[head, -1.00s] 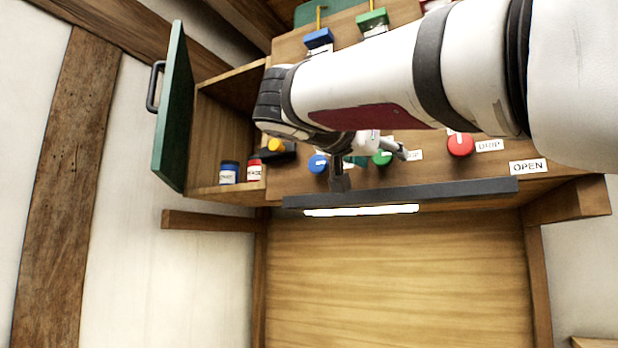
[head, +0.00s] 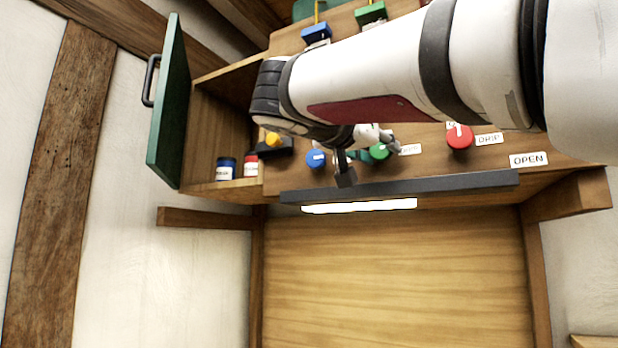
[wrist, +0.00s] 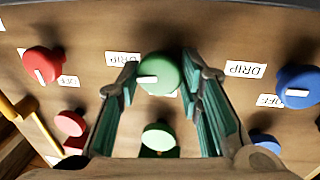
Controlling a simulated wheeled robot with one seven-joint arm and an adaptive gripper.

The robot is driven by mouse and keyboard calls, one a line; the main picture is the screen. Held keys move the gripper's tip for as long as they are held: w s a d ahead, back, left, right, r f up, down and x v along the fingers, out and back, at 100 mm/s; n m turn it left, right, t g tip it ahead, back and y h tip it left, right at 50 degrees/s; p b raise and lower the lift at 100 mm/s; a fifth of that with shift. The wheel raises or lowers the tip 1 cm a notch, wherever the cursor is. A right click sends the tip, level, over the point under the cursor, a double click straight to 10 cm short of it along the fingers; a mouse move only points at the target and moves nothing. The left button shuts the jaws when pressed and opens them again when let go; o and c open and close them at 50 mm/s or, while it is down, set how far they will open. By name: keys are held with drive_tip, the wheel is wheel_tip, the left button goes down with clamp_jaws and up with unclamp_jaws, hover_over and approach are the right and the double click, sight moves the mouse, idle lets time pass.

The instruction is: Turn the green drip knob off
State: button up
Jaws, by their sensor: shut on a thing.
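The green drip knob (wrist: 160,72) is a round knob on the wooden panel. Its white mark points left in the wrist view, on the side of a DRIP label (wrist: 122,59). My gripper (wrist: 159,72) has one finger on each side of it and is shut on it. In the head view the green knob (head: 379,151) shows right of a dark finger, partly hidden by my gripper (head: 362,162). A small piece of a label shows beneath the knob in the wrist view, mostly hidden.
A red knob (head: 459,135) and a blue knob (head: 316,158) flank the green one. A paler green button (wrist: 159,137) lies between my fingers' bases in the wrist view. A dark bar (head: 400,188) runs below the panel. An open green cabinet door (head: 168,105) stands at left.

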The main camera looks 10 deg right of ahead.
drive_tip(key=n+b, duration=0.1)
drive_tip(key=n, duration=0.3)
drive_tip(key=shift+f+n+t+b, duration=0.1)
drive_tip(key=shift+n+t+b, duration=0.2)
drive_tip(key=shift+t+b, duration=0.1)
drive_tip(key=n, duration=0.4)
drive_tip(key=shift+t+b, duration=0.3)
drive_tip(key=shift+t, duration=0.1)
drive_tip(key=n, duration=0.4)
drive_tip(key=shift+t, duration=0.4)
drive_tip(key=n+y, duration=0.1)
drive_tip(key=n, duration=0.4)
drive_tip(key=shift+d+t+p, duration=0.1)
drive_tip(key=shift+t+p, duration=0.3)
drive_tip(key=shift+f, duration=0.1)
drive_tip(key=o, duration=1.2)
drive_tip(key=shift+c, duration=0.2)
drive_tip(key=shift+s, duration=0.15)
